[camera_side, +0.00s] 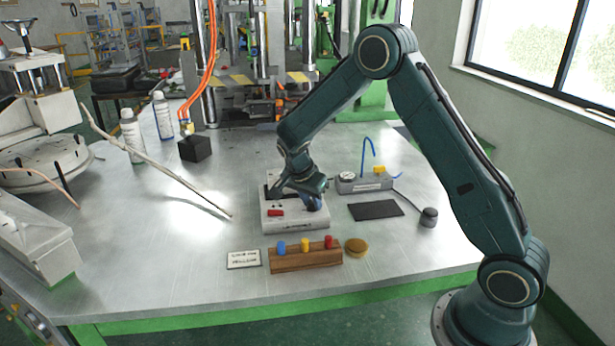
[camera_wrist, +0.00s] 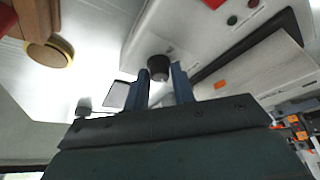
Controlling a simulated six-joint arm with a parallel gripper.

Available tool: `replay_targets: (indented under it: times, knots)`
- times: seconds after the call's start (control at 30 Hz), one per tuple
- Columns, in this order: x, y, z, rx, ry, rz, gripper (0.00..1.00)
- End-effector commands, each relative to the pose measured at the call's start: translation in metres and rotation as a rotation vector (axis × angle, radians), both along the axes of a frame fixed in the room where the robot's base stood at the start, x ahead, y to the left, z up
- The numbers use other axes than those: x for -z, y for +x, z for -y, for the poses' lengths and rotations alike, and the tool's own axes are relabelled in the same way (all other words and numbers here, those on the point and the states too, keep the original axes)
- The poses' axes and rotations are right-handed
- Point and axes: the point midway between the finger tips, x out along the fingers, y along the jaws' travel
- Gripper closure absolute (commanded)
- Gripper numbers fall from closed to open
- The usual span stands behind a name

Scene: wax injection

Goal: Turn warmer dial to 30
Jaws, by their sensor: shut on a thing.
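The warmer is a pale grey-white box (camera_side: 282,226) on the metal table, with a red part (camera_side: 276,212) on its top. In the wrist view its pale casing (camera_wrist: 190,30) fills the upper middle. The dark round dial (camera_wrist: 160,66) stands on the casing. My gripper (camera_side: 313,203) reaches down onto the warmer's right side. In the wrist view the two blue fingers of my gripper (camera_wrist: 160,76) are on either side of the dial and shut on it. In the side view the gripper hides the dial. I cannot read a dial setting.
A wooden rack (camera_side: 305,262) with blue, yellow and red pieces stands in front, between a card (camera_side: 244,260) and a round brown tin (camera_side: 356,247). A black pad (camera_side: 376,210), a grey gauge unit (camera_side: 364,184) and a small dark cylinder (camera_side: 429,217) lie to the right. A long pale rod (camera_side: 160,165) slants at left.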

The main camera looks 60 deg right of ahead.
Motion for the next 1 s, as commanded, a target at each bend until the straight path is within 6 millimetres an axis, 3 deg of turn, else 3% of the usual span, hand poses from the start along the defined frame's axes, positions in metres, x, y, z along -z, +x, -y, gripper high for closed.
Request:
replay_targets:
  times: [1.0]
  knots:
    - [-0.0014,-0.0053,0.004,-0.918,-0.002,0.003,0.98]
